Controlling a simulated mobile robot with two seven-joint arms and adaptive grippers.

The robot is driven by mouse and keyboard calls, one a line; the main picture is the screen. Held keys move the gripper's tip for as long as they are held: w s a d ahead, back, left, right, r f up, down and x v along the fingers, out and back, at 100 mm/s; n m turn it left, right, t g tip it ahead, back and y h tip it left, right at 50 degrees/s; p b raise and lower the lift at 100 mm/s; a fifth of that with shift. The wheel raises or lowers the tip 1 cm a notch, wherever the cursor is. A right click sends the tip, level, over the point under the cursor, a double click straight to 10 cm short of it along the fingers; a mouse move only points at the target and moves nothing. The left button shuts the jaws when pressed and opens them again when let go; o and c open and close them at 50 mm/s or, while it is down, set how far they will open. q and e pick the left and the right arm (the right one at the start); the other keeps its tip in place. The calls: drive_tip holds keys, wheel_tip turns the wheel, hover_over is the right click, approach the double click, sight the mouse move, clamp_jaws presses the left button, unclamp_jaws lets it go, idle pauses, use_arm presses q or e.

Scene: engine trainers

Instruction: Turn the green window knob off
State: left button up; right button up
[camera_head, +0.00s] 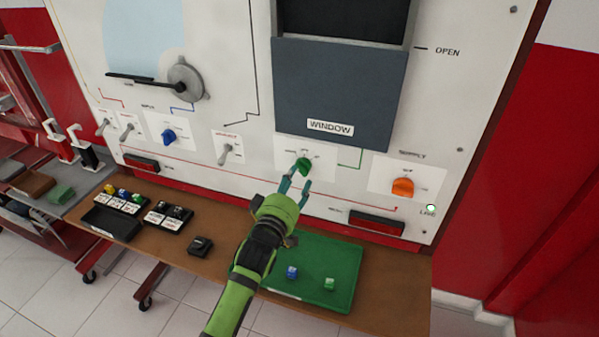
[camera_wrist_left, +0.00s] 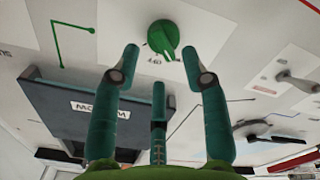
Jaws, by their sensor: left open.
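The green window knob (camera_head: 304,166) is on the white panel below the grey window box (camera_head: 342,90) with its WINDOW label. In the left wrist view the knob (camera_wrist_left: 162,37) shows at the top middle, its pointer toward my fingers. My left gripper (camera_head: 296,185) is in front of the knob, with its teal fingers spread. In the left wrist view its fingertips (camera_wrist_left: 163,64) are apart, one on each side just below the knob, with nothing between them. Whether a finger touches the knob I cannot tell. My right gripper is not in view.
Below, the brown table (camera_head: 390,290) carries a green mat (camera_head: 335,257) with small blocks, and black trays (camera_head: 110,222).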

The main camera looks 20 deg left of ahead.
sight(302, 172)
use_arm(q)
drive_tip(key=shift+w+d, duration=0.1)
drive_tip(key=shift+w, duration=1.85)
clamp_jaws()
drive_tip(key=shift+m+p, duration=0.3)
drive_tip(key=m, duration=0.3)
drive_tip(key=shift+f+m, duration=0.1)
drive_tip(key=shift+m, duration=0.2)
drive_tip(key=shift+f+m+p, duration=0.1)
drive_tip(key=shift+m+p, duration=0.35)
drive_tip(key=shift+m, duration=1.85)
